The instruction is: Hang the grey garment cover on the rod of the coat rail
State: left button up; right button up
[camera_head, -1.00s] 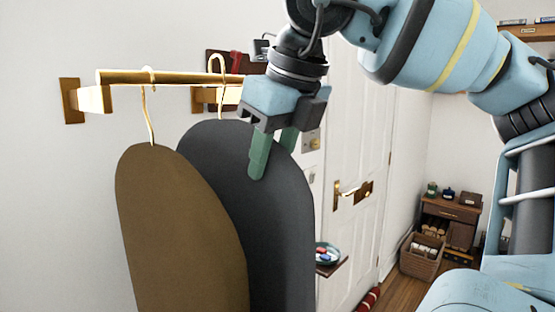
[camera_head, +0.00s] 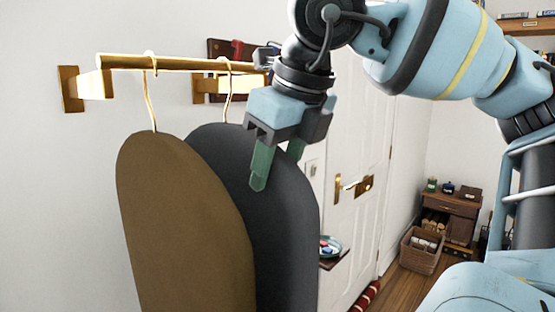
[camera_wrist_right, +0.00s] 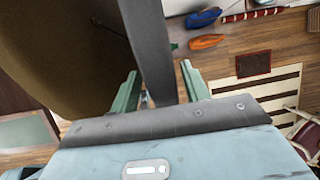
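The grey garment cover (camera_head: 285,220) hangs upright behind a brown cover (camera_head: 180,220). Its gold hook (camera_head: 229,88) meets the rod (camera_head: 180,63) of the coat rail toward the right end and appears to be over it. The brown cover's hook is over the rod further left. My right gripper (camera_head: 278,170) is open at the grey cover's upper right edge, one finger on each side. In the right wrist view, the grey cover (camera_wrist_right: 152,50) runs between the spread fingers (camera_wrist_right: 160,85), with a gap visible on the right. My left gripper is out of view.
A dark red wall board (camera_head: 222,48) is behind the rail. A white door (camera_head: 358,150) stands to the right, with a small shelf and dish (camera_head: 329,247) beside it. A basket (camera_head: 420,250) and a wooden cabinet (camera_head: 452,205) stand further back.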

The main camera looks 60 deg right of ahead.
jog(key=shift+o, duration=1.2)
jog(key=shift+r, duration=0.1)
jog(key=shift+v, duration=3.95)
